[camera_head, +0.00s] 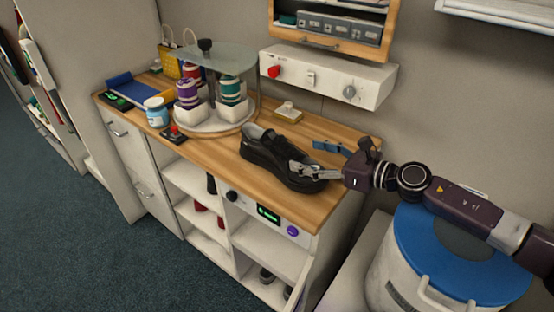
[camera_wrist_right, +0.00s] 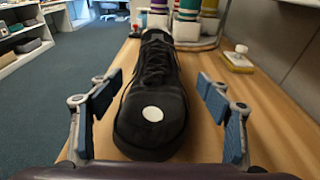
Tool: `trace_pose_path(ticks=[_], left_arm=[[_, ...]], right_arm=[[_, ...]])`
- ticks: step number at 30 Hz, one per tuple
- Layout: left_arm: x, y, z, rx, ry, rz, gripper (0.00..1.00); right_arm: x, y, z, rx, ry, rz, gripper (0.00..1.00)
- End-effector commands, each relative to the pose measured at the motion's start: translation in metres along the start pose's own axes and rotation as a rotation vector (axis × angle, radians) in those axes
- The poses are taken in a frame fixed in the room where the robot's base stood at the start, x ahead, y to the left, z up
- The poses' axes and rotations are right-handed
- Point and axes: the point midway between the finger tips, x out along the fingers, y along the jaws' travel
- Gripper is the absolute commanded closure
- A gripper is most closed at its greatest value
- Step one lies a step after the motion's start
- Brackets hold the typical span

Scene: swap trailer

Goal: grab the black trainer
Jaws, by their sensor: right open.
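The black trainer (camera_head: 268,150) stands upright on the wooden counter, its toe toward my right gripper. In the right wrist view the trainer (camera_wrist_right: 155,90) fills the middle, with a pale round spot on its toe. My right gripper (camera_head: 305,170) comes in from the right at the trainer's toe end. Its blue-padded fingers (camera_wrist_right: 160,110) are open, one on each side of the toe, with a visible gap on both sides. Nothing is held. My left gripper is not in view.
A round carousel (camera_head: 215,122) with several thread spools stands behind the trainer. A small brush-like block (camera_head: 288,112) lies near the wall. A white control panel (camera_head: 328,78) is above the wooden counter (camera_head: 200,150). A blue-lidded bin (camera_head: 440,262) stands at right.

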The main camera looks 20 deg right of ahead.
Motion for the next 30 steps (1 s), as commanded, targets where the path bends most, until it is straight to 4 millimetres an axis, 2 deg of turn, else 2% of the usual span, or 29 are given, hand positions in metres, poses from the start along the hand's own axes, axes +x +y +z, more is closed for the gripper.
trace_pose_path(ticks=[2,9,11,14,22,26,30], left_arm=[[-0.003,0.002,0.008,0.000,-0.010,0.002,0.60],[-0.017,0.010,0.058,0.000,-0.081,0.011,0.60],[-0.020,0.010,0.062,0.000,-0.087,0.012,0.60],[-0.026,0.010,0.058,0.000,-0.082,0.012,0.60],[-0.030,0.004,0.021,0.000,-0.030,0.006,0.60],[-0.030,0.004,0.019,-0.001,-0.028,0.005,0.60],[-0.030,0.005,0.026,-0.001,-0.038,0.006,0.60]], right_arm=[[0.004,0.000,0.001,-0.007,0.003,0.002,0.29],[0.026,0.000,0.003,-0.004,0.000,0.002,0.29],[0.031,0.000,0.003,-0.002,0.000,0.002,0.29],[0.043,0.001,0.004,-0.001,-0.001,0.003,0.29],[0.074,0.001,0.001,-0.002,0.000,0.002,0.29],[0.078,0.001,-0.001,-0.002,0.001,0.002,0.29],[0.077,0.001,-0.001,-0.002,0.002,0.002,0.29]])
